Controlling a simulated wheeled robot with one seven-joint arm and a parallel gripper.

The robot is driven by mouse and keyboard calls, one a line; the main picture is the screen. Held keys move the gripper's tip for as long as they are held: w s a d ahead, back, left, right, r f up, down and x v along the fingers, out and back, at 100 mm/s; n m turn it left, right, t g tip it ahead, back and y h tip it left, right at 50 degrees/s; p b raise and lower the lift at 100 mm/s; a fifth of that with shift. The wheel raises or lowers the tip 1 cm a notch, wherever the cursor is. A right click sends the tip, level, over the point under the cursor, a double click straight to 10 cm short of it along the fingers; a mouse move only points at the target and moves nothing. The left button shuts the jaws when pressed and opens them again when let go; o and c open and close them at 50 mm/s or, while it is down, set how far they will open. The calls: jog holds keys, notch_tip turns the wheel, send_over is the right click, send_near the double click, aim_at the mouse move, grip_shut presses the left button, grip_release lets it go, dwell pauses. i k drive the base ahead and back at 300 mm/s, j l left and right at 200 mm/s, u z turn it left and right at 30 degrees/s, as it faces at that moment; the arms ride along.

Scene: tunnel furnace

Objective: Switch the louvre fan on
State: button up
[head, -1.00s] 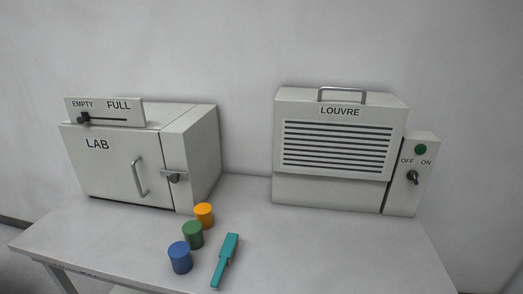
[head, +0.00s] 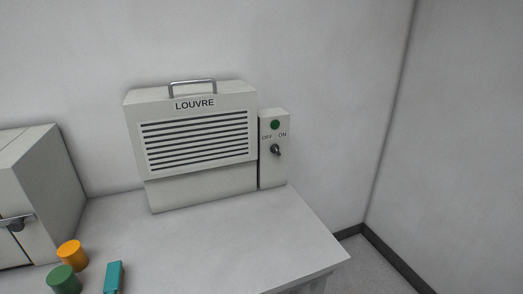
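The louvre fan (head: 200,142) is a pale box with dark horizontal slats, a "LOUVRE" label and a metal handle (head: 192,84) on top. It stands at the back of the table. At its right side is a narrow switch box (head: 273,173) marked OFF on the left and ON on the right. A dark rotary switch (head: 276,150) sits below the labels; its small knob seems to point down to the right, though its exact setting is hard to read. A green round lamp or button (head: 275,125) is above it. My gripper is not in view.
A white cabinet (head: 45,185) stands at the left, cut by the picture edge. An orange cylinder (head: 72,255), a green cylinder (head: 64,281) and a teal tool (head: 114,276) are at the lower left. The table (head: 235,235) is clear before the fan.

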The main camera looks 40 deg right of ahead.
aim_at(275, 149)
jog(key=i+l, duration=0.3)
jog(key=i+l+z, duration=0.1)
jog(key=i+l, duration=0.2)
jog(key=i, duration=0.15)
jog(key=i+l+u, duration=0.1)
jog(key=l, duration=0.1)
